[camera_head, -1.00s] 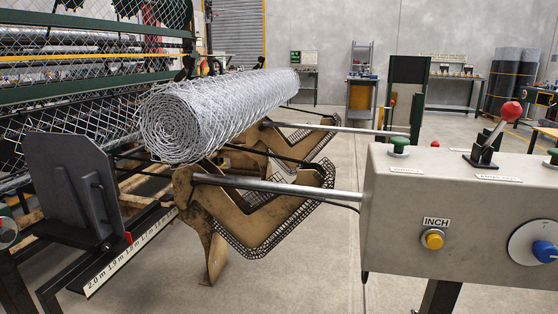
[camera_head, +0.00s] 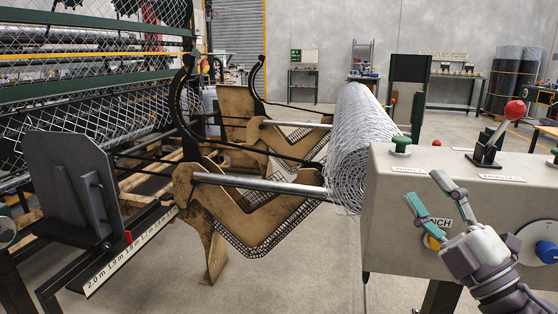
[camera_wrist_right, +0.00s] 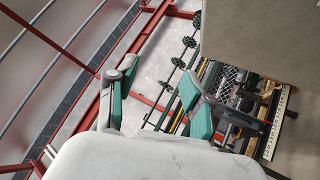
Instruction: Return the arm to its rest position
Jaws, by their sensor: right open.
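My right gripper (camera_head: 422,186) is open and empty in front of the grey control box (camera_head: 388,240) in the head view. The wire mesh roll (camera_head: 358,140) lies at the right ends of the metal rods (camera_head: 255,184), partly hidden behind the box. My left gripper is not in view.
The box top carries a red-knobbed lever (camera_head: 490,142) and a green button (camera_head: 401,146); a blue knob (camera_head: 545,251) is on its front. Brown cradle plates (camera_head: 205,215) and curved black arms (camera_head: 178,110) stand left of the roll. The floor in front is open.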

